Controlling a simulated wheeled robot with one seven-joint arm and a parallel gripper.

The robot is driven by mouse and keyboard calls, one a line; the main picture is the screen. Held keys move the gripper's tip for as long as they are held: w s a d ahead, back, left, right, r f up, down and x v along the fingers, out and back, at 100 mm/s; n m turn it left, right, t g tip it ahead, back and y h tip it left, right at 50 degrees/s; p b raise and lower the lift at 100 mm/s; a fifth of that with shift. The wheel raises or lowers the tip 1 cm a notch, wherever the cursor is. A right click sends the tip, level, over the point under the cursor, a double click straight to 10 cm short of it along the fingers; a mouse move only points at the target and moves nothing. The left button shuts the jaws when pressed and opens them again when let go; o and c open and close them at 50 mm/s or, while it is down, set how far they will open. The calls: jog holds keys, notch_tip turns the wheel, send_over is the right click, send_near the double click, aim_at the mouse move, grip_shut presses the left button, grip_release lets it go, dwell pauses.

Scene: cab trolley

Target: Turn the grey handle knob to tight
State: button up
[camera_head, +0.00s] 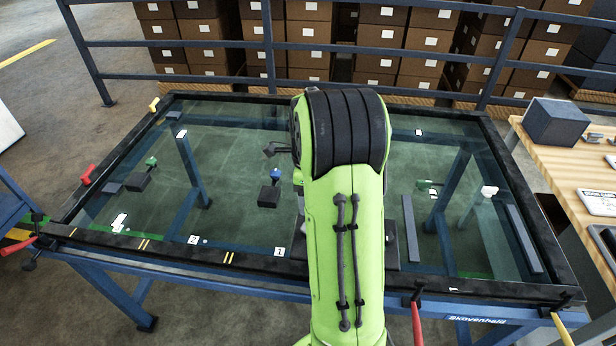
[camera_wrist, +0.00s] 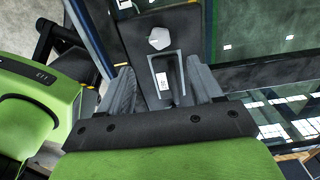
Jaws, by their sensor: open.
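In the wrist view a light grey, faceted knob (camera_wrist: 159,38) stands on a dark block (camera_wrist: 187,20), just beyond my fingertips. A grey U-shaped frame (camera_wrist: 180,72) with a white label lies on the near side of the knob. My gripper (camera_wrist: 160,76) is open, with one finger on each side of this frame. The knob is ahead of the fingers and not between them. I cannot tell any contact. In the head view my green arm hides the gripper and the middle of the glass-topped table (camera_head: 240,265).
Blue (camera_head: 276,174) and green (camera_head: 151,161) knobs on dark blocks stand left on the glass. A whitish knob (camera_head: 489,190) is at the right. Red (camera_head: 88,174) and yellow (camera_head: 154,104) clamp handles sit along the frame. A blue railing (camera_head: 420,53) runs behind; a wooden bench (camera_head: 560,165) is at right.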

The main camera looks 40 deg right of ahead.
notch_tip(320, 180, up, 5)
jog(key=shift+f+p, duration=0.1)
jog(key=shift+p, duration=0.3)
jog(key=s+a+r+n+t+h, duration=0.15)
jog(key=s+a+r+n, duration=0.25)
jog(key=a+r+n, duration=0.7)
jog(key=s+a+n+t+y+p, duration=0.1)
jog(key=s+a+n+t, duration=0.3)
jog(key=s+a+n, duration=0.7)
jog(key=a+n, duration=0.1)
jog(key=n, duration=0.5)
jog(key=shift+a+f+n+p, duration=0.15)
jog(key=shift+a+n+p, duration=0.05)
jog(key=shift+n+p, duration=0.15)
jog(key=shift+y, duration=0.25)
